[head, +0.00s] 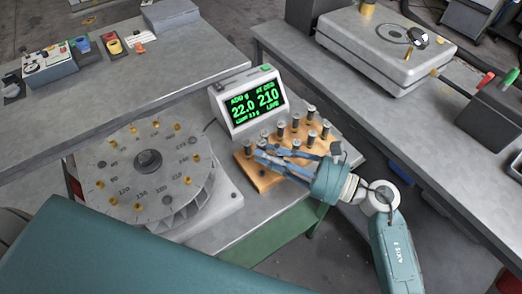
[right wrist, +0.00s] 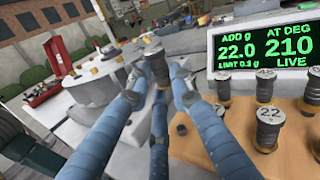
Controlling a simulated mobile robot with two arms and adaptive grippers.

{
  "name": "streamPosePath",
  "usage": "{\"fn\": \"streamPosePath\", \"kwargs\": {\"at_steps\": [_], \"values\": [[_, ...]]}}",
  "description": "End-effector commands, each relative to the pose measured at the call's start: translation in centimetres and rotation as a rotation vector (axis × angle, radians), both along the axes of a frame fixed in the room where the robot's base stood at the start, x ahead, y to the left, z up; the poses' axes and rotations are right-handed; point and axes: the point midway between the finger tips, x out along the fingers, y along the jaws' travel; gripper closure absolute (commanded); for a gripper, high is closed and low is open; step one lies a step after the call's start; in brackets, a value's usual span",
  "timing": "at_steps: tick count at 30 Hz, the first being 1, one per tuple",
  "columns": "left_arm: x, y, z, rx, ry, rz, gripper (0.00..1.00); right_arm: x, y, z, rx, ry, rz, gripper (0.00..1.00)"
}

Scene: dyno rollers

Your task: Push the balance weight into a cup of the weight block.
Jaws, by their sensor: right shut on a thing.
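My right gripper (head: 262,156) reaches in from the right over the wooden weight block (head: 262,181). In the right wrist view its blue fingers (right wrist: 158,90) are shut on a balance weight (right wrist: 155,58), a dark grey knobbed cylinder held roughly upright. The weight block (right wrist: 292,128) also shows in that view, at right, with several standing weights. One is marked 22 (right wrist: 268,128). A small dark round spot (right wrist: 181,130) shows on the block's near left part; I cannot tell whether it is an empty cup. The fingers hide part of the block in the head view. My left gripper is not in view.
The display (head: 252,104) behind the block reads 22.0 g at 210 degrees. A degree-marked disc (head: 147,180) with brass-coloured pegs stands left of the block. A bench with coloured items (head: 80,55) lies at the back left. Another bench with a grey box (head: 385,45) stands right.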

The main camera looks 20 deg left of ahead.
Motion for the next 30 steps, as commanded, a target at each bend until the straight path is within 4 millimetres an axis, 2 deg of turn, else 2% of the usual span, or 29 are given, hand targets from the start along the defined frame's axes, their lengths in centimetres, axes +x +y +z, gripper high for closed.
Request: {"fn": "streamPosePath", "kwargs": {"at_steps": [3,7,19,30], "values": [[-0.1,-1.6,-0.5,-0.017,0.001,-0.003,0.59,0.0,0.0,-0.7,0.000,0.002,0.001,0.90],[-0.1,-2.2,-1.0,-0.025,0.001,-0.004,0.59,0.0,0.1,-1.7,0.000,0.003,0.002,0.90],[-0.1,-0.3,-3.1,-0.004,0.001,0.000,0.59,-0.1,0.1,-5.5,0.001,0.004,0.003,0.90],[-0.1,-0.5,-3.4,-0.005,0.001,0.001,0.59,-0.1,0.1,-6.2,-0.001,0.001,0.004,0.90]]}}
